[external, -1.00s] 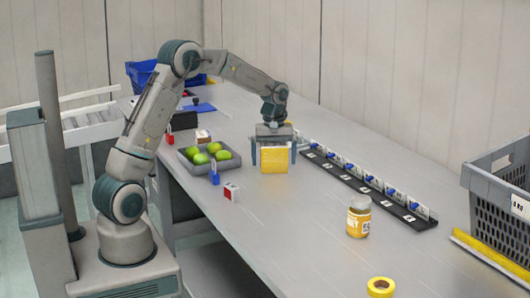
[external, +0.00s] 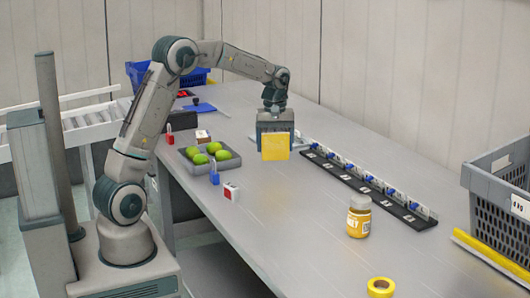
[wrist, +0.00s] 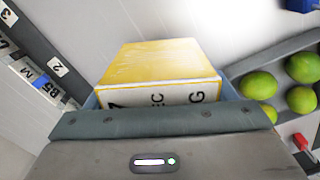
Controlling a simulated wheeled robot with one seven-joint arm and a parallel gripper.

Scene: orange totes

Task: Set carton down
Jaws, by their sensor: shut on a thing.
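A yellow carton (external: 276,148) is held in my gripper (external: 275,137), over the middle of the far part of the grey table (external: 300,215). My gripper points down and is shut on the carton. In the wrist view the carton (wrist: 160,62) sits between the fingers, with a yellow top and a white side with dark letters. The fingers are largely hidden there. I cannot tell exactly how far the carton's bottom is from the table.
A grey tray (external: 190,162) of green fruit is left of the carton. A blue padlock (external: 214,176) and a small red-white box (external: 231,192) lie nearby. A black label rail (external: 365,187) runs to the right.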

